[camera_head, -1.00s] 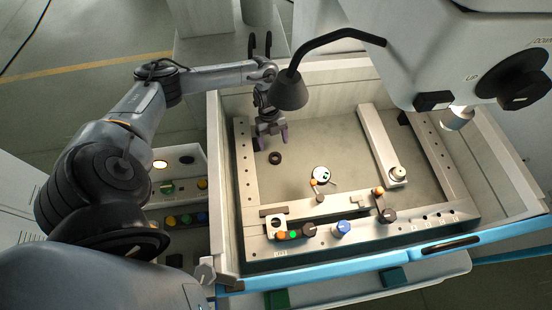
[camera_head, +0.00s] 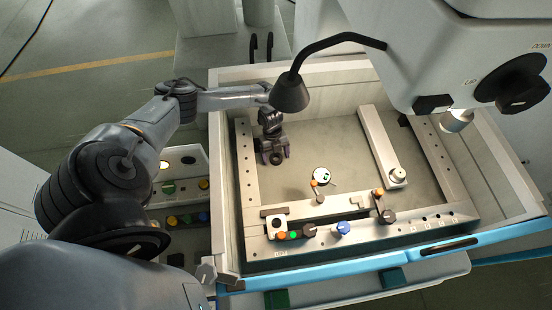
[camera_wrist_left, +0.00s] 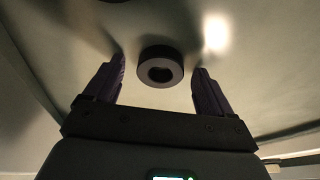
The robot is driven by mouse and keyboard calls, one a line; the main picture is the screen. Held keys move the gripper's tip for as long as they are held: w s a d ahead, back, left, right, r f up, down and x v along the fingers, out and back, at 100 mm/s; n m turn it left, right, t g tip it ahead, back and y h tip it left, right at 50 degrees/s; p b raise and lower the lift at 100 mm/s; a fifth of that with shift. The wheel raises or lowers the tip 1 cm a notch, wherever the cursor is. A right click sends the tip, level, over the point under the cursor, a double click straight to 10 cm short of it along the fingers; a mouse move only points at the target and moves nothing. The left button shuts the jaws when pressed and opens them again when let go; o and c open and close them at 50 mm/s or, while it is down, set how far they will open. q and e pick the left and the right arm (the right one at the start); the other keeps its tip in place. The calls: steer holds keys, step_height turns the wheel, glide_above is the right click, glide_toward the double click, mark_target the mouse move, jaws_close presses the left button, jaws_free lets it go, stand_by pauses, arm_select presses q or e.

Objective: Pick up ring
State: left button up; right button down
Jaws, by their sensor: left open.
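The ring (camera_head: 276,158) is a small dark ring lying flat on the tank floor, near the left rail in the head view. In the left wrist view the ring (camera_wrist_left: 160,68) shows between and just beyond the two purple fingertips, with a gap on both sides. My left gripper (camera_head: 275,156) is over the ring in the head view, and it also shows in the left wrist view (camera_wrist_left: 158,76). It is open and empty. My right gripper is in neither view.
A metal frame (camera_head: 246,188) runs around the tank floor. A lamp (camera_head: 290,92) on a bent arm hangs over the back. A round white dial (camera_head: 322,175) and a long bar (camera_head: 378,140) stand to the right. Clamps and knobs, one blue (camera_head: 343,228), line the front rail.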

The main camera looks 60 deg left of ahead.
arm_select(q)
steer(key=c, duration=1.3)
steer(key=shift+r, duration=0.2)
